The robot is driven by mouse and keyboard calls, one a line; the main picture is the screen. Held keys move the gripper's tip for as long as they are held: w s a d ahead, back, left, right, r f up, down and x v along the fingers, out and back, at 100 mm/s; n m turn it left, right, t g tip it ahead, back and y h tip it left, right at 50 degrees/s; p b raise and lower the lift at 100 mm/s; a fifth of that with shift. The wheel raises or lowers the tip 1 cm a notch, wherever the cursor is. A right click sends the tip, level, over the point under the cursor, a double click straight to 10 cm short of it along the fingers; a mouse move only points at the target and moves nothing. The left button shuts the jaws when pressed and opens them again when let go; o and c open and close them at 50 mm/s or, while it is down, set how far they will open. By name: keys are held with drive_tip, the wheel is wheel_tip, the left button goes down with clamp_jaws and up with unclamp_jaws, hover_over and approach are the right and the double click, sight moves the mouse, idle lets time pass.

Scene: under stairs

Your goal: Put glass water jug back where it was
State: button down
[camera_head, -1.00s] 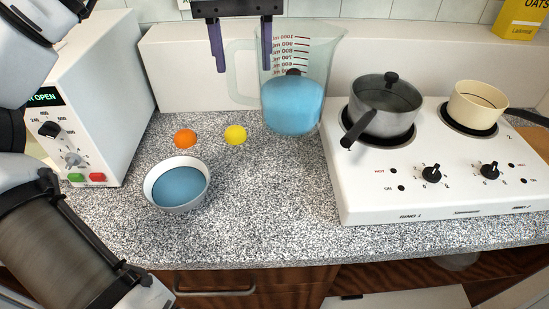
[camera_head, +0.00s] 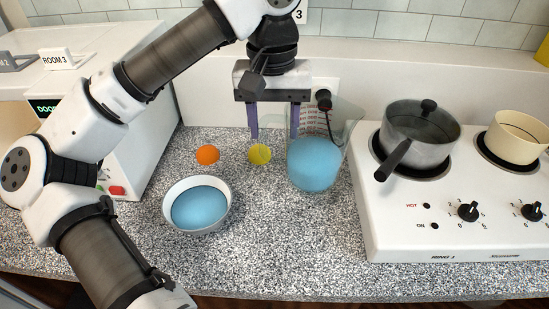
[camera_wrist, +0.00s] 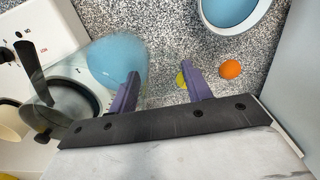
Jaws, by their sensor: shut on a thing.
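The glass water jug (camera_head: 315,165) is clear with red markings and holds blue liquid. It stands upright on or just above the speckled counter, left of the stove; I cannot tell whether its base touches. My gripper (camera_head: 273,138) points down at the jug's left, handle side, shut on the jug with its purple fingers well apart. The transparent handle is hard to make out between them. In the wrist view the jug (camera_wrist: 118,58) is blurred, left of my gripper (camera_wrist: 163,85).
A yellow ball (camera_head: 260,154) lies close by the left finger, with an orange ball (camera_head: 207,155) further left. A white bowl (camera_head: 224,213) of blue liquid is in front. The stove (camera_head: 400,235) with a lidded pot (camera_head: 425,152) is right of the jug.

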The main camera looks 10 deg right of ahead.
sight(274, 156)
drive_tip(key=shift+f+p, duration=0.6)
drive_tip(key=shift+f, duration=3.75)
drive_tip(key=c, duration=0.6)
unclamp_jaws()
drive_tip(key=shift+c, duration=0.2)
wheel_tip(274, 156, up, 12)
drive_tip(key=shift+a+r+b, duration=0.1)
drive_tip(key=shift+r+b, duration=0.05)
drive_tip(key=shift+b, duration=0.55)
